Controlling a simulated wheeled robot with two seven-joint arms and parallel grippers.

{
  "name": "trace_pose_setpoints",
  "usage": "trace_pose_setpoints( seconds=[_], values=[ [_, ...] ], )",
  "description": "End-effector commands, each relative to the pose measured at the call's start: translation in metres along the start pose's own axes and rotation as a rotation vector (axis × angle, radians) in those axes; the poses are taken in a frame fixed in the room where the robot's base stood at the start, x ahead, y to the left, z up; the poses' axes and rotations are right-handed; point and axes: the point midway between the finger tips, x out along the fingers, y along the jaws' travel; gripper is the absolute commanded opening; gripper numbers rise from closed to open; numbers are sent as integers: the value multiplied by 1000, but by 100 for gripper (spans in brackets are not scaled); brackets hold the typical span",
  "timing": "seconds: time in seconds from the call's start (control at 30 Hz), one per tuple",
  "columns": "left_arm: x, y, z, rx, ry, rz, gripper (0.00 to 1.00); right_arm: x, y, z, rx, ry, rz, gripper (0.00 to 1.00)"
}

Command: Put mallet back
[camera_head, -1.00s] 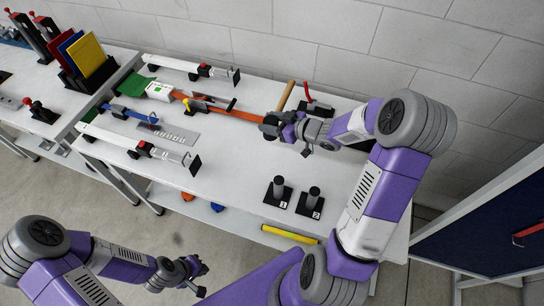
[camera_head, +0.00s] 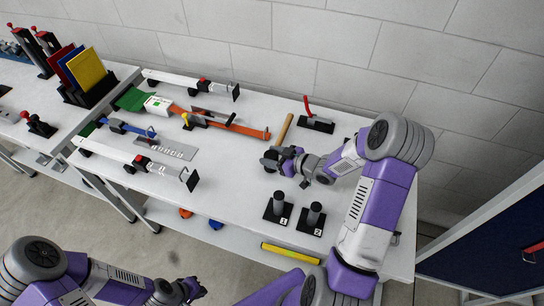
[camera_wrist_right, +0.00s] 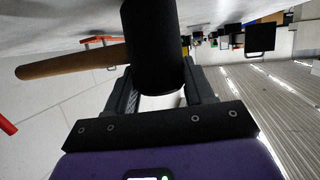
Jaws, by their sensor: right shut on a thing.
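The mallet has a wooden handle (camera_head: 284,127) and a black cylindrical head (camera_wrist_right: 155,45). My right gripper (camera_head: 276,160) is shut on the head, near the right middle of the table. In the right wrist view the head stands between the two fingers, and the handle (camera_wrist_right: 70,63) extends to the left. I cannot tell whether the mallet touches the tabletop. My left gripper (camera_head: 192,289) is at the bottom of the head view, in front of the table; its jaws are too small to read.
Two black posts marked 1 (camera_head: 278,208) and 2 (camera_head: 313,219) stand close in front of my right gripper. A red-handled clamp (camera_head: 315,121) is behind it. An orange strip (camera_head: 240,128) and white rail clamps (camera_head: 150,170) lie left. A yellow bar (camera_head: 290,253) is at the front, below.

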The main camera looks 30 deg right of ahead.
Motion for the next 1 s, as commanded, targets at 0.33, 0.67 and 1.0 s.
trace_pose_setpoints(
  seconds=[0.33,0.67,1.0],
  values=[
    [3,-1,0,0,0,0,0,1,0,4,1,-1,0,79],
    [0,0,0,0,0,0,0,0,0,1,1,0,0,79],
    [-11,4,0,0,0,0,0,-59,1,-2,1,-3,4,79]
  ],
)
